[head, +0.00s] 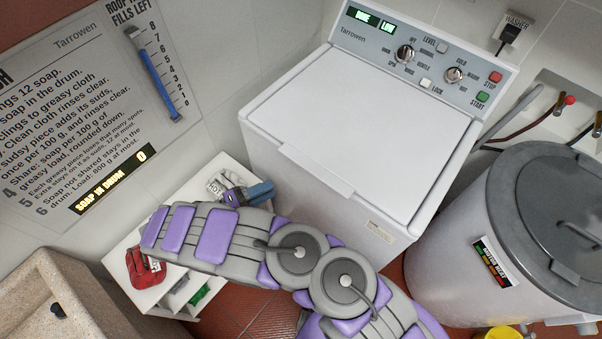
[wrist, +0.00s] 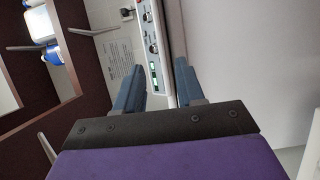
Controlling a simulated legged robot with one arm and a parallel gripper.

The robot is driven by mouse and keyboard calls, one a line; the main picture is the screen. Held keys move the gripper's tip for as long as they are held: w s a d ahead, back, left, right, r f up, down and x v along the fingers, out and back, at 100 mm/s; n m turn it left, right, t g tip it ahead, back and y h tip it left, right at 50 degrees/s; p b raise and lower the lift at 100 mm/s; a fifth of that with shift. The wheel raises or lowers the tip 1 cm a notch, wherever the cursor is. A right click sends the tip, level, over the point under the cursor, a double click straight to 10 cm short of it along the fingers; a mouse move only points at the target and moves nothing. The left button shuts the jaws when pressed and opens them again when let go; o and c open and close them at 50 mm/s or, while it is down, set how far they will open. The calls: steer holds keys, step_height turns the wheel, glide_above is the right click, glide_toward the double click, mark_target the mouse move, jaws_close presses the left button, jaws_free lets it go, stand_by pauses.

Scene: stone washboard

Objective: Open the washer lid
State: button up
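The washer (head: 330,200) is a white top-loader, standing at the centre right of the head view. Its lid (head: 365,115) is down and shut, with a raised lip (head: 315,170) at its front edge. My gripper (head: 260,190) is low at the washer's left front side, apart from the lip, partly hidden by my own arm. In the wrist view, my gripper (wrist: 158,85) has its two blue fingers apart, with nothing held between them. The washer's control panel (wrist: 151,50) shows beyond the gap. A large pale surface fills the right; I cannot tell which washer face it is.
A low white shelf (head: 150,300) with a red item (head: 143,268) stands left of the washer. A grey-lidded bin (head: 550,220) stands close at its right. A stone basin (head: 50,300) is at lower left. Hoses (head: 520,127) hang at the right wall.

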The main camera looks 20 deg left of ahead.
steer(key=b+x, duration=0.1)
steer(key=x, duration=1.1)
steer(key=shift+b, duration=0.3)
steer(key=shift+f, duration=0.1)
jaws_close()
